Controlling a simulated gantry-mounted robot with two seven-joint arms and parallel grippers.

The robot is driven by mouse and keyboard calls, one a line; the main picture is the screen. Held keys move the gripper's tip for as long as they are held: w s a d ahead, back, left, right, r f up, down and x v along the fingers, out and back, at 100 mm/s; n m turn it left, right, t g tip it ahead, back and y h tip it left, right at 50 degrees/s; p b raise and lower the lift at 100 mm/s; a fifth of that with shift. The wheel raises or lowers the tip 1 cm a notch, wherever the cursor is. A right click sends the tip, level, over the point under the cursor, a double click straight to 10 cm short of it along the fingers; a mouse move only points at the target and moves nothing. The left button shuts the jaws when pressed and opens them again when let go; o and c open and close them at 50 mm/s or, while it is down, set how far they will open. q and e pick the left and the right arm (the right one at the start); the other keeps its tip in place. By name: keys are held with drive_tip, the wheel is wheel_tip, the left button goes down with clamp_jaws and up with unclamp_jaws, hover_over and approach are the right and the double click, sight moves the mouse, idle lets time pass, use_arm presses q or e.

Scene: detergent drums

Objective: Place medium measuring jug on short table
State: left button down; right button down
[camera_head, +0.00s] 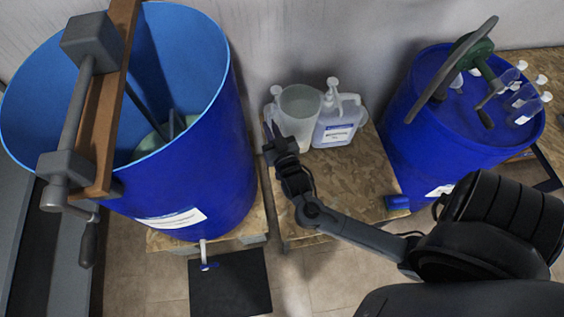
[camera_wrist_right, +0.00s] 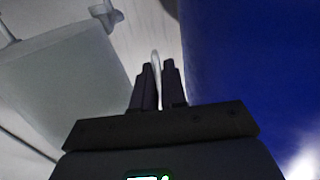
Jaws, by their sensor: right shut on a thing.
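The translucent grey measuring jug (camera_head: 299,103), open at the top, appears at the back of the wooden table (camera_head: 340,178) between the two blue drums. It overlaps the white bottles; whether its base touches the wood is hidden. My right gripper (camera_head: 271,132) is at the jug's left side. In the right wrist view, my right gripper (camera_wrist_right: 158,75) is shut on a thin pale strip, seemingly the jug's handle. A large pale container fills the left of that view; I cannot tell whether it is the jug. My left gripper is out of view.
A white pump bottle (camera_head: 338,122) with a label stands right of the jug. A large open drum (camera_head: 190,150) is close on the left. A closed drum (camera_head: 450,120) on the right carries small clear jugs. The table front is bare beside my arm.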

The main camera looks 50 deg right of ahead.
drive_tip(key=s+d+f+m+g+h+b, duration=0.1)
drive_tip(key=s+d+f+b, duration=0.1)
drive_tip(key=f+b, duration=0.7)
drive_tip(key=s+d+f+m+g+h+b, duration=0.1)
drive_tip(key=s+d+f+h+b, duration=0.1)
drive_tip(key=f+b, duration=0.7)
wheel_tip(320, 180, down, 5)
drive_tip(key=shift+d+f+m+g, duration=0.2)
drive_tip(key=shift+m+g, duration=0.1)
drive_tip(key=shift+m, duration=0.1)
drive_tip(key=w+a+f+b, duration=0.5)
drive_tip(key=w+f+b, duration=0.1)
drive_tip(key=w+f, duration=0.4)
drive_tip(key=shift+w+a+f, duration=0.2)
drive_tip(key=shift+a+f, duration=0.05)
drive_tip(key=shift+a, duration=0.05)
drive_tip(key=shift+f, duration=0.1)
